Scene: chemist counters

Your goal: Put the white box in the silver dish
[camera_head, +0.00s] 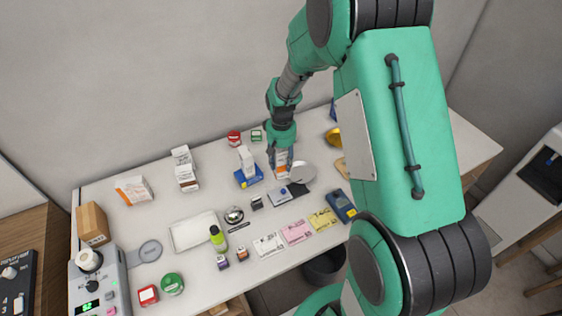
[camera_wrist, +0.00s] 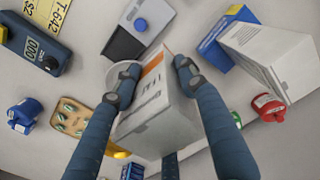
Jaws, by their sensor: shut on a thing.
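My gripper (camera_head: 281,150) points down over the counter, its fingers closed on the sides of a white box (camera_wrist: 158,112) with an orange stripe. The box also shows under my gripper in the head view (camera_head: 281,158). The round silver dish (camera_head: 302,172) lies just right of and nearer than the box in the head view. In the wrist view the dish's rim (camera_wrist: 114,74) shows beside the box, which hides most of it. I cannot tell whether the box touches the dish or hangs over its edge.
Red (camera_head: 234,138) and green small items are behind. The counter between the tray and the orange-white box (camera_head: 133,190) is clear.

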